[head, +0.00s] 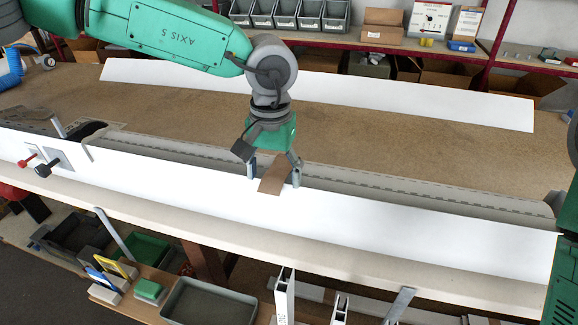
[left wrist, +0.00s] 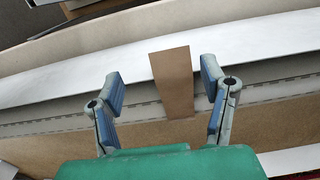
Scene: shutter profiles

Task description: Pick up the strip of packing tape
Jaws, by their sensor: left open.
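The strip of packing tape (head: 273,184) is a short brown piece lying across the white shutter profile (head: 400,218), its lower end over the profile's front face. It also shows in the left wrist view (left wrist: 173,80), upright in the picture between my fingers. My left gripper (head: 273,174) is open, with one finger on each side of the strip. Both fingers (left wrist: 162,82) stand apart from the strip in the left wrist view, the right one closer to it. My right gripper is out of view.
The profile runs along the front of a brown workbench (head: 400,150). Another long white profile (head: 350,92) lies behind it. Grey bins (head: 287,14) and cardboard boxes line the back shelf.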

